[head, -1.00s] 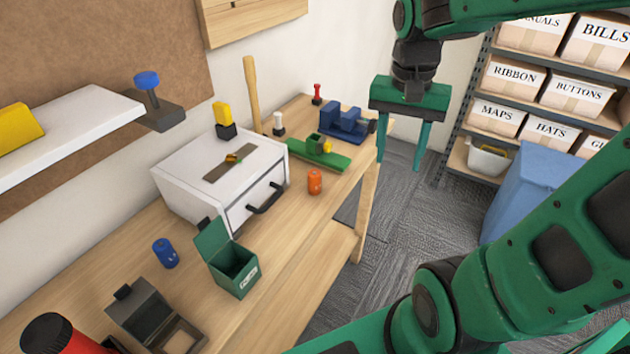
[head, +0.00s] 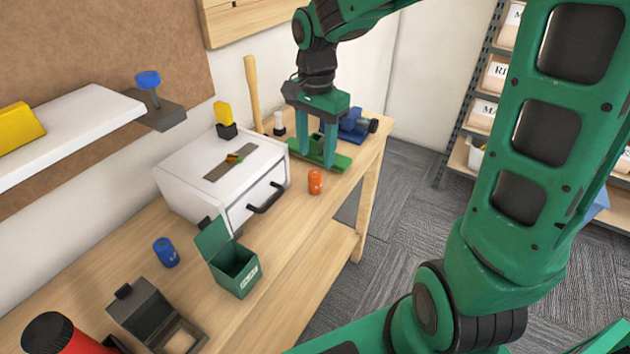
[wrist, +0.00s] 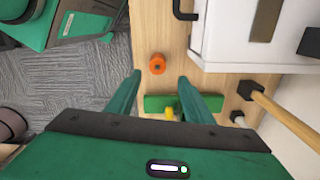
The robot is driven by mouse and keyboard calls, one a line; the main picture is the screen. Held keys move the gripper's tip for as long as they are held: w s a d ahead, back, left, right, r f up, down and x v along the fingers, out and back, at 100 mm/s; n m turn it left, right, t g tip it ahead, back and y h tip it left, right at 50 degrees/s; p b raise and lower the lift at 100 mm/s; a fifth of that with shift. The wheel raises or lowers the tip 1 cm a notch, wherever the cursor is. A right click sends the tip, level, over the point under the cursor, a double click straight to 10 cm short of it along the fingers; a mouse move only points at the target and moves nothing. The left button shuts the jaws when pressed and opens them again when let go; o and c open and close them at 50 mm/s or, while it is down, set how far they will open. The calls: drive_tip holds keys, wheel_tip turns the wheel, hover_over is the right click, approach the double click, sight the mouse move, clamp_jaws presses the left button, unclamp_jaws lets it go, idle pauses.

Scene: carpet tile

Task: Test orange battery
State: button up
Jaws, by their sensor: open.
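The orange battery (head: 315,181) stands upright on the wooden bench, in front of the green tester's near end. My gripper (head: 314,160) is open and empty, pointing down over the tester.
A white drawer box (head: 190,180) with a black handle stands left of the battery. A green open box (head: 236,272) and a blue battery (head: 165,252) are nearer. A blue vise (head: 357,127) and wooden handle (head: 253,95) stand behind. Bench front is clear around the battery.

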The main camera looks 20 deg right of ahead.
sight(315, 172)
drive_tip(key=f, duration=0.4)
drive_tip(key=shift+s+a, duration=0.25)
drive_tip(key=shift+s, duration=0.1)
drive_tip(key=shift+f, duration=0.6)
clamp_jaws()
